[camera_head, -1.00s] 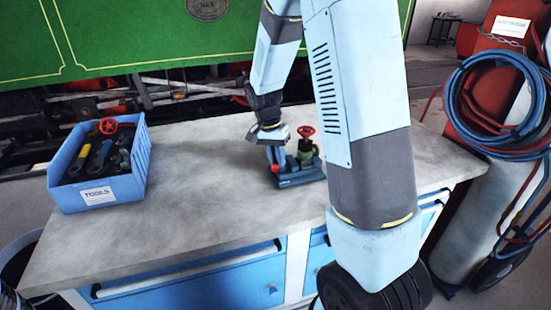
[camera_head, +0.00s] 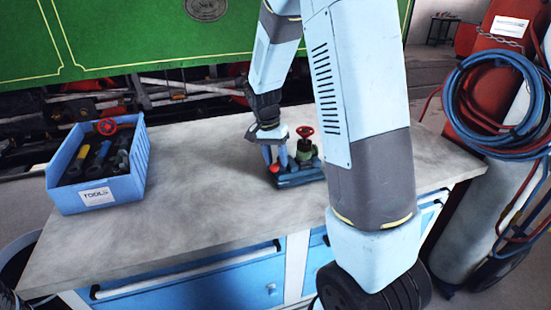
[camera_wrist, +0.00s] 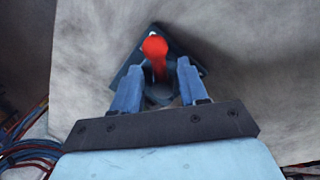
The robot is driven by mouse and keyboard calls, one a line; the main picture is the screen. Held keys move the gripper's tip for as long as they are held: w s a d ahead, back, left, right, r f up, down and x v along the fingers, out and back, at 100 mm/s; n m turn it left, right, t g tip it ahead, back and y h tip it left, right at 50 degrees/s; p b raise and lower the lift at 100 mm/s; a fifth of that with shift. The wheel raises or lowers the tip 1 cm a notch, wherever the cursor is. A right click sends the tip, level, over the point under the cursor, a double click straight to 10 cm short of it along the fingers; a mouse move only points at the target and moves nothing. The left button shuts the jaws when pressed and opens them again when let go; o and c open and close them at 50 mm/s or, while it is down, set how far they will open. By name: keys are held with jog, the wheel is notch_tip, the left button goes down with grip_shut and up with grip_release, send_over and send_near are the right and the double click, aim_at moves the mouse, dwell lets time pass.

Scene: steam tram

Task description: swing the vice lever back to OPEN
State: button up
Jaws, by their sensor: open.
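The vice (camera_head: 300,180) is a blue tool on the grey workbench, partly hidden by my arm in the head view. A green valve with a red handwheel (camera_head: 305,131) stands at it. The vice lever (camera_wrist: 155,48) is red with a round knob. In the wrist view it stands between my two blue fingers, with a gap on each side. In the head view, my gripper (camera_head: 275,157) points down at the left end of the vice. It is open and holds nothing. The head view shows only a small red part there. No OPEN mark is readable.
A blue TOOLS bin (camera_head: 97,168) with several tools stands at the bench's left end. The workbench top (camera_head: 200,205) between bin and vice is clear. A green panelled side (camera_head: 130,30) rises behind. Gas cylinders with hoses (camera_head: 500,100) stand right of the bench.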

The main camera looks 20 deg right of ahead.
notch_tip(320, 180, up, 13)
jog(key=w+a, duration=0.1)
jog(key=a, duration=0.1)
jog(key=shift+w, duration=0.4)
jog(key=shift+r, duration=0.1)
